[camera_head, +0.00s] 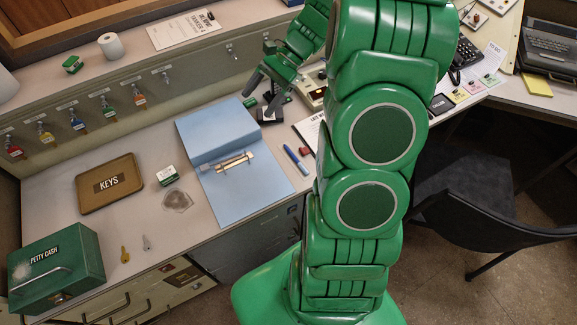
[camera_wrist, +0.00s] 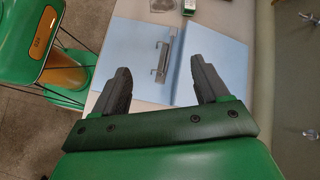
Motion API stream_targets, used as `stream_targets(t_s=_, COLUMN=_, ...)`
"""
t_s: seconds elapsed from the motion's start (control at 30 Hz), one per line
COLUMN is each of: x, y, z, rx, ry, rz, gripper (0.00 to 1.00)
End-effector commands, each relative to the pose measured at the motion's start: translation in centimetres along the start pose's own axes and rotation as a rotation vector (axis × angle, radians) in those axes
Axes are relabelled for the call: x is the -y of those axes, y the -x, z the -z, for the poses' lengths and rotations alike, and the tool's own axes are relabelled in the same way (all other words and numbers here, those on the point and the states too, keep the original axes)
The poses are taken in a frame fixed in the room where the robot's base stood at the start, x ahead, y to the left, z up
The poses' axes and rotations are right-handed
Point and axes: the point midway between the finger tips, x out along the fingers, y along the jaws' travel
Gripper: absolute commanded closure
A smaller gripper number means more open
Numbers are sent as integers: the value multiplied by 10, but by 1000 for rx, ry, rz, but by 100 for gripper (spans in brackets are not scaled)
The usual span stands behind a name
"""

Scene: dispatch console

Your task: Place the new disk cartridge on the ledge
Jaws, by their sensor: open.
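I cannot pick out the new disk cartridge for certain. A small dark block (camera_head: 268,115) lies on the desk just below my gripper, partly hidden by its fingers. The ledge (camera_head: 130,62) is the long raised shelf along the back of the desk, above a row of hanging keys. My gripper (camera_head: 266,97) is over the desk at the folder's upper right corner, in front of the ledge. In the wrist view its two fingers (camera_wrist: 160,80) are wide apart with nothing between them, and the blue folder (camera_wrist: 140,55) shows beyond.
The ledge carries a paper roll (camera_head: 111,46), a small green object (camera_head: 73,64) and a printed sheet (camera_head: 183,30), with clear room between. An open blue folder (camera_head: 262,185), a keys box (camera_head: 109,184) and a petty cash box (camera_head: 58,272) occupy the desk. A chair (camera_head: 490,200) stands right.

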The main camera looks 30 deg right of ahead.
Motion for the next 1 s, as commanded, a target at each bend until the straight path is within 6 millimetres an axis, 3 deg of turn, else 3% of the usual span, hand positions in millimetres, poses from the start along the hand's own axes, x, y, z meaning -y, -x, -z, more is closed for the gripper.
stream_targets(t_s=0.1, x=-6, y=-4, z=-28, rx=-34, ry=74, rz=-58, gripper=26)
stream_targets(t_s=0.5, x=-44, y=-16, z=-109, rx=-137, ry=317, rz=-248, gripper=26)
stream_targets(t_s=1.0, x=-111, y=-23, z=-182, rx=-265, ry=616, rz=-474, gripper=26)
